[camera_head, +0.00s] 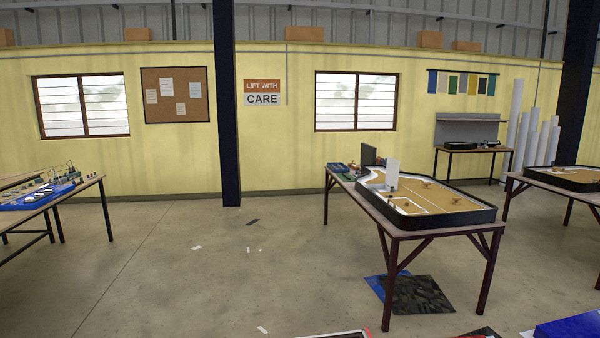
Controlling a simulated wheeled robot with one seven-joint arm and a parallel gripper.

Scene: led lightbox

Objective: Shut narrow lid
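No lid can be identified for certain from this distance. On the middle-right table (400,232) lies a large black-rimmed tray (462,219) with a tan surface and small brown items on it. A white panel (392,174) stands upright at its left part. A smaller dark panel (369,155) stands upright behind it, near the table's far left corner. I cannot tell whether either panel is a lid. My gripper is not in view.
A table with a blue tray (38,197) stands at the left. Another table with a similar tray (575,177) stands at the right. A blue box (570,328) and other items show at the bottom edge. The floor (190,270) between left and middle tables is mostly clear, with paper scraps.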

